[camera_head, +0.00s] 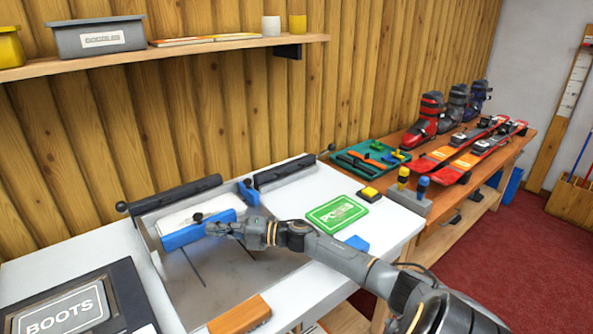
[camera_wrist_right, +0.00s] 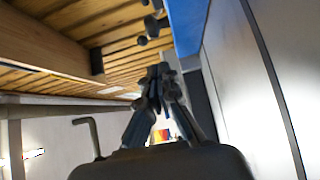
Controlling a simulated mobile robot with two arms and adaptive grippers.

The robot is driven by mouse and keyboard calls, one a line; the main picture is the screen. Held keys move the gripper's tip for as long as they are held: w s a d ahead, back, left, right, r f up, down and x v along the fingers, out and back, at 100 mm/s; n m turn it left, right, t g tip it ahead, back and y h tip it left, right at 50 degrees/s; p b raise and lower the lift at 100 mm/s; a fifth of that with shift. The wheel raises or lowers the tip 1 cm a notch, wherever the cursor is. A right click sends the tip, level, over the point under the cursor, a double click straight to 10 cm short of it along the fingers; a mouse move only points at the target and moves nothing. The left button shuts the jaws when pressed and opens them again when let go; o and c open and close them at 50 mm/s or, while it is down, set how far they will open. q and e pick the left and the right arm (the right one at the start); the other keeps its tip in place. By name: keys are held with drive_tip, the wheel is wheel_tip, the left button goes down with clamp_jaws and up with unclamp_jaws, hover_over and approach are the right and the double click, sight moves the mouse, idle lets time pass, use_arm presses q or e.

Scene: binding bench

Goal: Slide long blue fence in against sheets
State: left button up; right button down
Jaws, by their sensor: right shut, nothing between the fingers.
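The long blue fence (camera_head: 197,232) stands on the grey metal plate (camera_head: 225,275) in the head view. A white stack of sheets (camera_head: 195,212) lies directly behind it; whether they touch I cannot tell. A short blue fence (camera_head: 248,193) stands at the right end of the sheets. My right gripper (camera_head: 212,229) is shut and empty at the right part of the long fence, by its dark knob. In the right wrist view the gripper (camera_wrist_right: 160,75) has its fingers together beside the blue fence (camera_wrist_right: 186,22). My left gripper is not in view.
Black bars (camera_head: 175,194) edge the back of the plate. A dark BOOTS box (camera_head: 110,290) is at the left. A shelf (camera_head: 150,55) hangs above.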

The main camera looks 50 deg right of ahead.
drive_tip(key=v, duration=0.3)
drive_tip(key=shift+s+a+f, duration=0.1)
drive_tip(key=shift+s, duration=0.2)
drive_tip(key=v, duration=0.7)
drive_tip(key=shift+s+b, duration=0.15)
drive_tip(key=shift+b, duration=0.25)
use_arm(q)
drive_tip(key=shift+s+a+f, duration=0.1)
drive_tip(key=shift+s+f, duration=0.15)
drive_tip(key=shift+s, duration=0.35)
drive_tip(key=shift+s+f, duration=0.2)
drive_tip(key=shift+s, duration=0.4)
use_arm(e)
drive_tip(key=v, duration=0.9)
drive_tip(key=shift+s+d, duration=0.1)
drive_tip(key=shift+d, duration=0.2)
